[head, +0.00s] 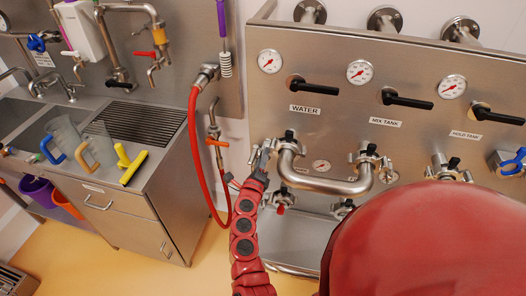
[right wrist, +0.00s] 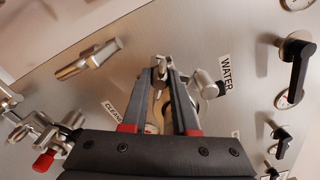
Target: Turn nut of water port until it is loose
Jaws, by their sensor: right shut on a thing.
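The water port (head: 288,143) is a steel clamped fitting below the WATER label on the steel panel, with a bent steel pipe (head: 325,184) running from it to the mix tank port. My right gripper (head: 262,160) is at the left side of the water port's clamp. In the right wrist view its two dark fingers (right wrist: 164,76) are shut on a small metal nut (right wrist: 159,68), seen at the fingertips. The fingers hide part of the clamp, so how loose the nut is cannot be told. My left gripper is not in view.
The panel carries gauges (head: 270,61) and black lever handles (head: 313,87) above the ports. A red hose (head: 196,145) hangs left of the gripper. A steel counter (head: 150,135) with jugs (head: 98,150) and a yellow tool (head: 131,165) stands at left.

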